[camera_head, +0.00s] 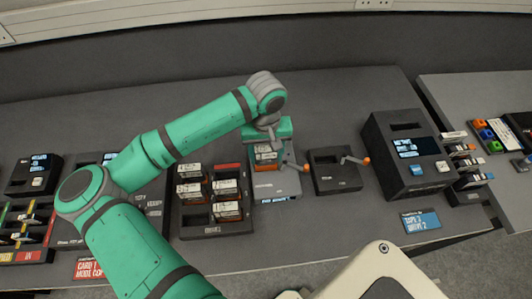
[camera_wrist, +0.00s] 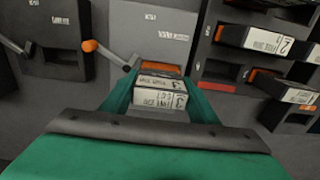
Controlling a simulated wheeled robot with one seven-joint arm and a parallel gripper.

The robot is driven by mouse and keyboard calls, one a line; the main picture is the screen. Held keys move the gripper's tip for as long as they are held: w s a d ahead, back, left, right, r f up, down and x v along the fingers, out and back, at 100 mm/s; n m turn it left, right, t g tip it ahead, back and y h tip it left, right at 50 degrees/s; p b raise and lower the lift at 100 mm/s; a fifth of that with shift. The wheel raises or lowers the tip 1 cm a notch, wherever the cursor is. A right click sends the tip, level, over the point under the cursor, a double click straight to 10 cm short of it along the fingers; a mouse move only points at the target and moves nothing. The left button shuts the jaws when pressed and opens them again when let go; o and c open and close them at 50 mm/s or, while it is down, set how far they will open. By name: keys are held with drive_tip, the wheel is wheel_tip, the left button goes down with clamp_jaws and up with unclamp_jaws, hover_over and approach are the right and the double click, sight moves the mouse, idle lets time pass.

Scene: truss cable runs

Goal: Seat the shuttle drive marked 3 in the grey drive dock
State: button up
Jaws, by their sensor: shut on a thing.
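My gripper (camera_head: 267,148) is shut on a shuttle drive (camera_head: 266,157) with an orange part and white labels, over the back part of the grey drive dock (camera_head: 283,187). In the wrist view the drive (camera_wrist: 160,98) sits between my gripper's fingers (camera_wrist: 160,92), and its label seems to read 3. The grey dock (camera_wrist: 150,40) fills the area just beyond it. The dock's lever with an orange knob (camera_wrist: 90,45) sticks out to its side. My gripper and the drive hide the slot, so I cannot tell how far the drive is in.
A black rack (camera_head: 215,232) with several drives stands left of the dock. A black dock (camera_head: 335,182) with its own orange-knobbed lever (camera_head: 365,161) is close on the right. Farther right is a tall black unit with a screen (camera_head: 407,148). The bench front is mostly clear.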

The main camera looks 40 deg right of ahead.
sight(266, 149)
drive_tip(key=shift+f, duration=1.05)
idle(0.6)
drive_tip(key=o, duration=1.4)
drive_tip(key=shift+c, duration=0.2)
drive_tip(key=shift+o, duration=0.7)
drive_tip(key=shift+o, duration=1)
drive_tip(key=shift+r, duration=3.75)
